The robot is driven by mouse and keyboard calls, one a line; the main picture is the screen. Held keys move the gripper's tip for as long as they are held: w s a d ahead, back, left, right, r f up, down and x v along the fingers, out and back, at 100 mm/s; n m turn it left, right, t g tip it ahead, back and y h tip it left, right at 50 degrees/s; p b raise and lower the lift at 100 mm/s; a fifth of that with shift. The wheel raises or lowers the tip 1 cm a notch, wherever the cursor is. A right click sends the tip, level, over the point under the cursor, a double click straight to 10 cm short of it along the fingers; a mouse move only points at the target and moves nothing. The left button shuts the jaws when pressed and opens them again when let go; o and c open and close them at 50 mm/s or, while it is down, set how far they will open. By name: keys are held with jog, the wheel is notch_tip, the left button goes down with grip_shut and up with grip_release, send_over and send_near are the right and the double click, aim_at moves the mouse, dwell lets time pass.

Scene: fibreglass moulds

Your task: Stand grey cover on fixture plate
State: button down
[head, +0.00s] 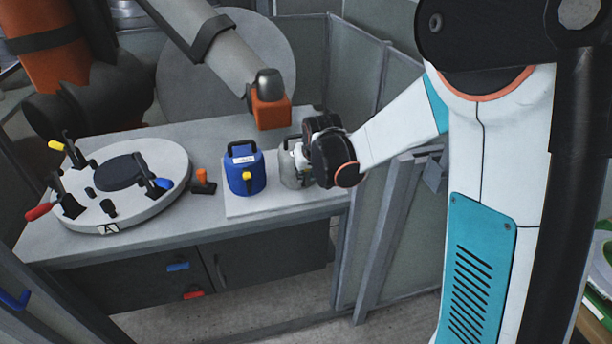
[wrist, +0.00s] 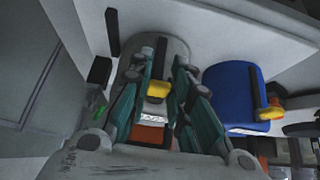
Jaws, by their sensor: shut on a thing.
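The grey cover (head: 288,180) is upright on a pale board (head: 262,204) at the right end of the bench, beside the blue cover (head: 245,172). My gripper (head: 304,156) reaches in from the right and is shut on the grey cover, hiding part of it. In the wrist view the grey cover (wrist: 178,48) shows between and beyond the teal fingers of my gripper (wrist: 156,82), with a yellow part (wrist: 157,90) between them. The round fixture plate (head: 160,196), labelled A, lies at the bench's left, with several toggle clamps and a dark disc on it.
The blue cover (wrist: 237,92) stands close beside the grey one. A small orange-handled clamp (head: 202,182) stands between plate and board. Another robot arm with an orange end (head: 270,110) hangs over the bench's back. Grey partition panels (head: 385,90) stand at the right.

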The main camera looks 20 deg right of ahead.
jog(key=shift+f, duration=0.3)
jog(key=c, duration=1.5)
grip_release()
jog(key=shift+r, duration=0.1)
jog(key=p+v, duration=0.5)
jog(key=v, duration=0.7)
jog(key=shift+t, duration=0.3)
jog(key=s+r, duration=0.2)
jog(key=s, duration=0.6)
jog(key=s+r, duration=0.2)
jog(key=s, duration=0.6)
jog(key=s+r, duration=0.2)
jog(key=s, duration=0.7)
jog(key=shift+d+r, duration=0.1)
jog(key=shift+d, duration=0.2)
